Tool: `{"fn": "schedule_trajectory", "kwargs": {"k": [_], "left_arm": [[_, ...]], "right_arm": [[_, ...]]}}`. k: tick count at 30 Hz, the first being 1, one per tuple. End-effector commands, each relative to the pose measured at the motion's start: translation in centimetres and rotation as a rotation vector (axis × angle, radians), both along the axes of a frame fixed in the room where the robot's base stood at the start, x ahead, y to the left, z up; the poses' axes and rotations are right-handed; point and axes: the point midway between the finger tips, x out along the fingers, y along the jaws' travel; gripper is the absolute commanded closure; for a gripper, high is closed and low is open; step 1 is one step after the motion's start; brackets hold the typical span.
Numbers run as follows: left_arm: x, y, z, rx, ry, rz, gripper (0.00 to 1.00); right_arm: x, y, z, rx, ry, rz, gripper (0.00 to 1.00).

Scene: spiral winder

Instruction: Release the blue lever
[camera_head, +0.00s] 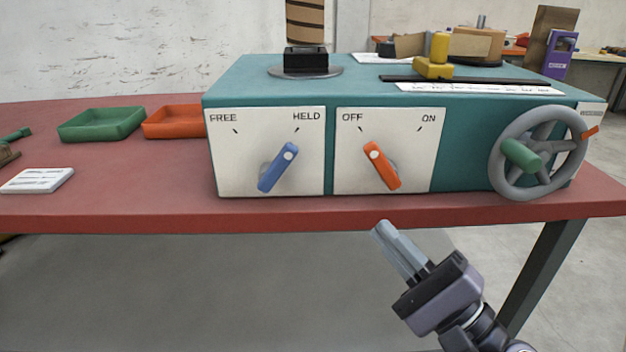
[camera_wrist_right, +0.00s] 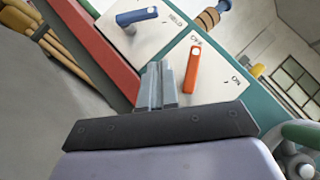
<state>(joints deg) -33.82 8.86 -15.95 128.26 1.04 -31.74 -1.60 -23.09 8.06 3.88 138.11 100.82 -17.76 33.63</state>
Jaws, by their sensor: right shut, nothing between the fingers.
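The blue lever (camera_head: 278,167) is on the white left panel (camera_head: 230,165) of the teal machine. Its upper end points up and right toward the HELD mark. It also shows in the right wrist view (camera_wrist_right: 137,16), at the upper left. The orange lever (camera_head: 381,165) on the OFF/ON panel leans up and left toward OFF; it also shows in the right wrist view (camera_wrist_right: 191,69). My right gripper (camera_head: 383,231) is shut and empty, in front of the table edge, below the orange lever and apart from both levers. My left gripper is not in view.
A grey handwheel (camera_head: 497,170) with a green knob (camera_head: 521,156) is at the machine's right end. A green tray (camera_head: 101,124), an orange tray (camera_head: 173,121) and a white card block (camera_head: 37,180) lie left on the red table (camera_head: 130,210). Space before the panels is clear.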

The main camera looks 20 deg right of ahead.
Motion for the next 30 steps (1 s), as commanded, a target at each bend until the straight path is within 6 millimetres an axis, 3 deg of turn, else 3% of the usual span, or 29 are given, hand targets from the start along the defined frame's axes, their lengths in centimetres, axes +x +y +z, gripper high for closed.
{"fn": "schedule_trajectory", "kwargs": {"k": [14,30], "left_arm": [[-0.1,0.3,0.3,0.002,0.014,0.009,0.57],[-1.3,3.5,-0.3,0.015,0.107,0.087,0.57]], "right_arm": [[0.9,0.4,0.8,0.0,0.0,0.0,1.0],[8.5,3.6,4.6,-0.001,0.0,0.0,1.0]]}}
